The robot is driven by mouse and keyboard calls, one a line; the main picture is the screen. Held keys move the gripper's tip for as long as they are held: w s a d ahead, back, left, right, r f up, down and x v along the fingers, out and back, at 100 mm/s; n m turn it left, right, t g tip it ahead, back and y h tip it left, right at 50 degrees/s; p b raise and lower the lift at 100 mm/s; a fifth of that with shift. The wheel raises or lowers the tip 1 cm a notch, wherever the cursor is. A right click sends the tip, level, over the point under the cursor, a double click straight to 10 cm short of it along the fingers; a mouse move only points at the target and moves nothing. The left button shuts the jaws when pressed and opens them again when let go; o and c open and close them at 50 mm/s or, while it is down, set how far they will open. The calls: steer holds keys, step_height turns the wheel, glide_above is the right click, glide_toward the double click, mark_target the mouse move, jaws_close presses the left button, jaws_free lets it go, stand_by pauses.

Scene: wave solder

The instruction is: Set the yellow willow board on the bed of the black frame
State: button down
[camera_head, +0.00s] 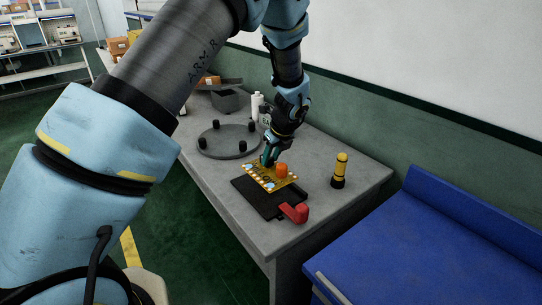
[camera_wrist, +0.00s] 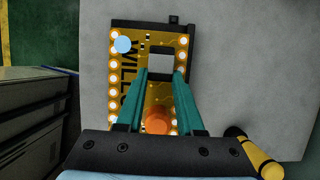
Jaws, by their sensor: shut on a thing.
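The yellow willow board (camera_head: 257,181) carries an orange cylinder, a light blue disc and a row of pale pads. It also shows in the wrist view (camera_wrist: 125,70), where lettering runs along it. My gripper (camera_wrist: 161,72) is shut on the grey block on the board, with one teal finger on each side; it also shows in the head view (camera_head: 268,158). The black frame (camera_head: 258,205) lies on the table under the board, its near part bare and its far part hidden. The board looks roughly level over the frame; I cannot tell whether they touch.
A red handle (camera_head: 296,212) stands at the frame's near right corner. A yellow and black torch (camera_head: 339,171) stands to the right on the grey table (camera_head: 210,178). A round grey plate with black posts (camera_head: 222,147) lies left, with a grey bin (camera_head: 230,101) behind.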

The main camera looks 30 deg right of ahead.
mark_target(273, 169)
steer(key=shift+f+b, duration=1.55)
steer(key=shift+f, duration=1.45)
steer(key=shift+f, duration=0.45)
steer(key=shift+c, duration=2.3)
jaws_free()
steer(key=b+v, duration=0.3)
steer(key=v, duration=0.7)
steer(key=shift+s+r, duration=0.2)
steer(key=shift+r, duration=0.2)
